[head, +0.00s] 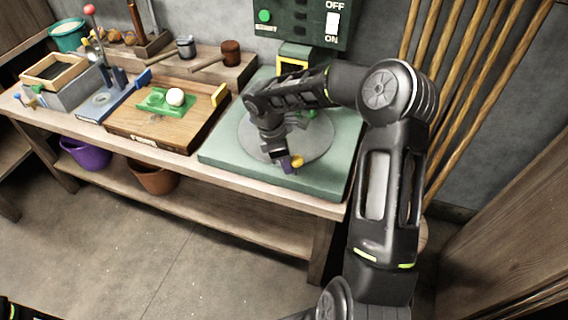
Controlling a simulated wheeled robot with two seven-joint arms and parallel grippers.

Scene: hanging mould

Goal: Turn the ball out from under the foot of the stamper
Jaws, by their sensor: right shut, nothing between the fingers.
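A grey round disc (256,135) lies on a green base (225,150) on the bench. My right gripper (284,156) is shut and empty, low over the front of the disc. A small purple piece (287,166) and a small yellow piece (297,161) show right at its fingertips; I cannot tell if it touches them. A green housing with a yellow-edged opening (292,62) stands behind the disc, partly covered by my right arm. I cannot make out a stamper foot or a ball under it. A cream ball (176,97) sits in a green mould (155,101) to the left. My left gripper is out of view.
A wooden board (140,127) with blue and yellow end pieces carries the green mould. A lever press (105,75), a mallet (230,52) and a teal bucket (67,36) stand further left and back. A switch panel (310,22) hangs behind. Wooden poles (460,70) lean at right.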

